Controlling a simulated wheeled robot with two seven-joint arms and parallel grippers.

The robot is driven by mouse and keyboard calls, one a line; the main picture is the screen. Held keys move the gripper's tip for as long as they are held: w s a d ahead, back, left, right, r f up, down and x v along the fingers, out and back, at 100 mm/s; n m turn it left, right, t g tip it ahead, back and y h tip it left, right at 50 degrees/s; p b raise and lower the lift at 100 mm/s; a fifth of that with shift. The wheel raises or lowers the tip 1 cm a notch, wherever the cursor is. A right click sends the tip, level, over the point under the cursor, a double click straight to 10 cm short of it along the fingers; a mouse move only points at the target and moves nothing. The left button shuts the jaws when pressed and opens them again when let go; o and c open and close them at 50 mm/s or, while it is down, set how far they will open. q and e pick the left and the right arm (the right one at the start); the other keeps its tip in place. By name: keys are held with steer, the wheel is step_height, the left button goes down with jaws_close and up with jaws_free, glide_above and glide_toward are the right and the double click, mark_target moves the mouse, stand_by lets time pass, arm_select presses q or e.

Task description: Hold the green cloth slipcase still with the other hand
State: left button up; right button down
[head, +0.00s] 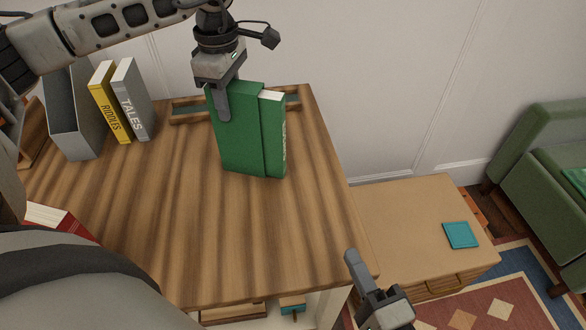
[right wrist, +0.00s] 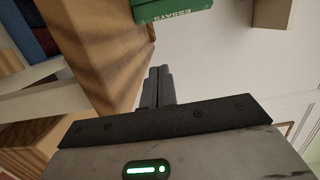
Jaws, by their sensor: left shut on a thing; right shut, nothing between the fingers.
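The green cloth slipcase (head: 241,145) stands upright at the back right of the plank table top. A green book (head: 273,140) sits in it, partly out on the right side, its pages pale at the top. Its spine lettering, ESSAYS, reads in the right wrist view (right wrist: 170,10). My left gripper (head: 224,112) comes down from above and is shut on the slipcase near its upper left edge. My right gripper (head: 352,258) is shut and empty, beyond the table's right edge and apart from the slipcase. Its closed fingers also show in the right wrist view (right wrist: 157,86).
A yellow book (head: 110,105), a grey book (head: 132,103) and a grey holder (head: 72,115) stand at the back left. A low wooden rack (head: 185,113) lies behind the slipcase. A red book (head: 58,220) is at the left. The table's middle is clear. A lower cabinet (head: 410,215) bears a teal square (head: 460,235).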

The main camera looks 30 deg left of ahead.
glide_toward(279, 159)
steer(key=w, duration=0.6)
steer(key=shift+a, duration=0.1)
steer(key=shift+s+a+f, duration=0.1)
steer(key=shift+s+a, duration=0.1)
steer(key=shift+a, duration=1.55)
steer(key=shift+s+a, duration=0.1)
steer(key=shift+a, duration=0.55)
arm_select(q)
steer(key=shift+d, duration=0.1)
arm_select(e)
steer(key=shift+a, duration=0.2)
arm_select(q)
steer(key=shift+d, duration=0.1)
arm_select(e)
steer(key=shift+s, duration=0.1)
steer(key=shift+a, duration=0.1)
arm_select(q)
steer(key=shift+f, duration=0.1)
arm_select(e)
steer(key=shift+s, duration=0.1)
